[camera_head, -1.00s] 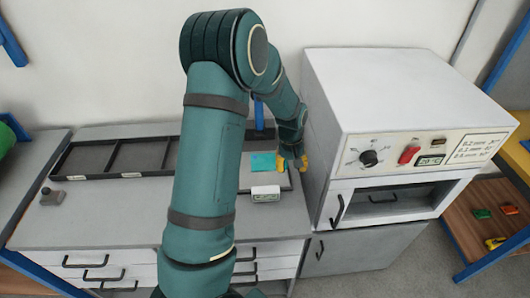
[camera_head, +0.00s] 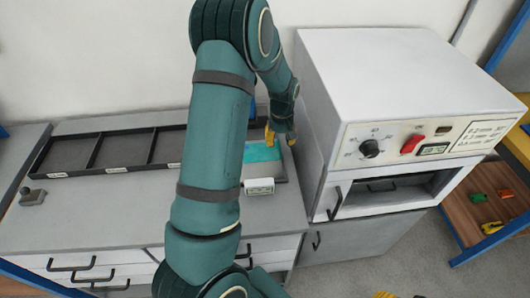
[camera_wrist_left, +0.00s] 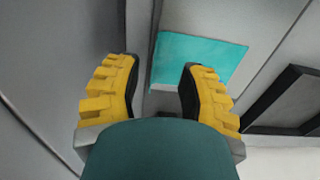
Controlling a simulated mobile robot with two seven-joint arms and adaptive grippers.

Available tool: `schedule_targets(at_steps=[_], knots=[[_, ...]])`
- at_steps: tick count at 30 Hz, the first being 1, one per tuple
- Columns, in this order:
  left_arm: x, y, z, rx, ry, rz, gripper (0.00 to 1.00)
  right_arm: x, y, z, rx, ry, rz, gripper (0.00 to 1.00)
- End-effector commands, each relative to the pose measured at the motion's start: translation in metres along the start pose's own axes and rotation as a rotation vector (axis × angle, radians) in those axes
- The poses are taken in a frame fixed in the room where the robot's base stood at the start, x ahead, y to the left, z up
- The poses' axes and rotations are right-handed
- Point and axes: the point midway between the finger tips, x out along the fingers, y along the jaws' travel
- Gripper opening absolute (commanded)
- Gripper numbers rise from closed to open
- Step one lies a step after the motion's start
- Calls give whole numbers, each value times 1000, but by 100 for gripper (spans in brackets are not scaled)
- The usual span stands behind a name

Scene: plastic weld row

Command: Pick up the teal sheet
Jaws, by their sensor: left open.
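The teal sheet (camera_head: 262,152) lies flat on a grey plate behind a small white display box, left of the white oven-like cabinet. My left gripper (camera_head: 281,138) is at the sheet's right far side, yellow fingers apart, with nothing between them. In the left wrist view the sheet (camera_wrist_left: 200,58) lies beyond the fingertips of my left gripper (camera_wrist_left: 160,72). The right fingertip overlaps the sheet's near part in the picture; I cannot tell whether it touches. Small yellow bits at the bottom edge of the head view may be my right gripper, mostly cut off.
The white cabinet (camera_head: 400,75) with knob and red switch stands close to the right of the gripper. The white display box (camera_head: 259,186) is in front of the sheet. A dark compartment tray (camera_head: 95,150) lies at the back left. The bench front left is mostly clear.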

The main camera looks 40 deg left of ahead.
Motion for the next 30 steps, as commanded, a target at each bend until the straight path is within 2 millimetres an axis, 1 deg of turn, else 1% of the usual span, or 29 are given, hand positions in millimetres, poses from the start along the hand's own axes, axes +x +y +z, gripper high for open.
schedule_targets(at_steps=[5, 7, 13, 16, 18, 24, 26, 27, 28, 30], knots=[[8, 0, 0, 0, 1, 1, 40, 2, 0, 1, -1, -2, 0, 47], [14, 1, 1, 0, -1, -1, 40, 3, 1, 1, -1, -3, 0, 47], [44, 2, 2, -1, -2, -2, 40, 10, 4, 2, -2, -4, -1, 47], [54, 3, 1, 0, -1, 0, 40, 12, 4, 2, -2, -3, -1, 47], [57, 3, 1, 0, 0, 0, 40, 12, 4, 2, -2, -2, -1, 47], [56, 3, 1, 0, 1, 1, 39, 12, 4, 2, -2, -2, -1, 47], [56, 3, 1, 0, 1, 1, 18, 12, 4, 2, -2, -2, -1, 47], [56, 3, 1, 0, 1, 1, 4, 12, 4, 2, -2, -2, -1, 47], [56, 3, 1, 0, 1, 1, 0, 12, 4, 2, -2, -2, -1, 47], [56, 3, 1, 0, 1, 1, 0, 12, 4, 2, -2, -2, 0, 47]])
